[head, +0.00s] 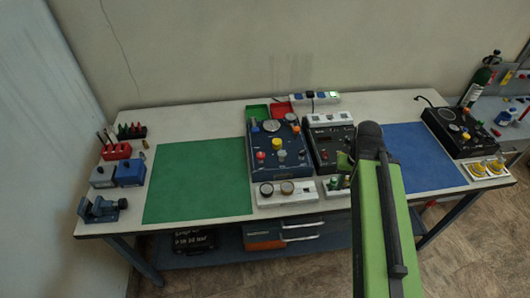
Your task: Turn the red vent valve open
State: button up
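A blue trainer panel (264,171) stands on the workbench near the middle of the head view, with a round gauge and several coloured knobs on it. A small red knob (261,155) sits on its left part, below and left of a larger yellow knob (277,144); it looks like the red vent valve. Its turned position is too small to make out. My green arm rises from the lower right. Its dark end is right of the panel, apart from the red knob. My gripper (345,162) is mostly hidden behind the arm, and its fingers cannot be made out.
Red and green trays and a power strip (307,99) lie behind. A green mat (197,182) to the left and a blue mat (424,157) to the right are clear.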

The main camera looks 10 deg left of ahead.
aim_at(261, 156)
jog(key=z, duration=0.15)
jog(key=k, duration=1.05)
jog(key=u, duration=0.65)
jog(key=i, duration=1)
jog(key=u, duration=0.1)
